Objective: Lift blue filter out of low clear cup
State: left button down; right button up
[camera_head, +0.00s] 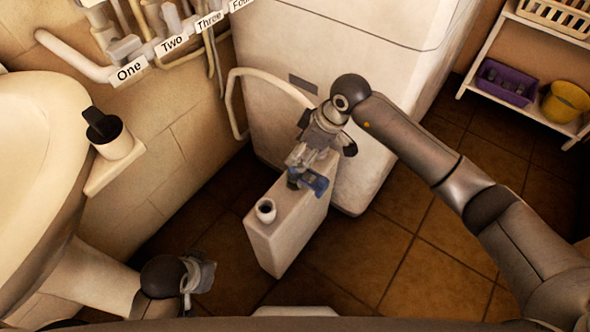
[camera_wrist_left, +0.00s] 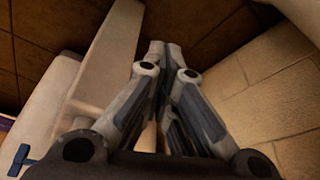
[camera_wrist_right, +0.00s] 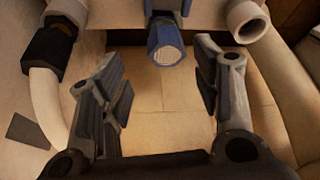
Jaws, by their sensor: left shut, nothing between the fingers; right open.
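The blue filter (camera_wrist_right: 165,42) has a pale mesh end facing the camera in the right wrist view. It shows ahead of and between my right fingers, near the top edge. In the head view, blue parts (camera_head: 318,184) show at the top of the narrow white stand, partly hidden by my right gripper (camera_head: 312,160). My right gripper is open, its fingers (camera_wrist_right: 165,85) on either side with a gap between them and the filter. I cannot make out the clear cup. My left gripper (camera_head: 203,275) is shut and empty, low beside the basin; its fingertips (camera_wrist_left: 166,45) meet.
A small white cup (camera_head: 265,210) stands on the white stand (camera_head: 290,225). A white cabinet (camera_head: 330,70) is behind. The basin (camera_head: 35,150) and a dark-handled cup (camera_head: 108,135) are left. Labelled pipes (camera_head: 170,44) line the wall. A shelf (camera_head: 525,105) stands far right. Floor right is clear.

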aim_at(295, 171)
jog(key=x, duration=0.2)
jog(key=s+b+x, duration=0.1)
jog(key=x, duration=0.1)
jog(key=shift+w+a+f, duration=0.1)
jog(key=shift+a+f, duration=0.05)
jog(key=shift+f, duration=0.25)
jog(key=shift+w+a+f, duration=0.1)
jog(key=shift+a+f, duration=0.05)
jog(key=shift+f, duration=0.1)
pick_arm(q)
jog(key=v, duration=0.5)
jog(key=shift+a, duration=0.1)
pick_arm(e)
jog(key=c, duration=1.1)
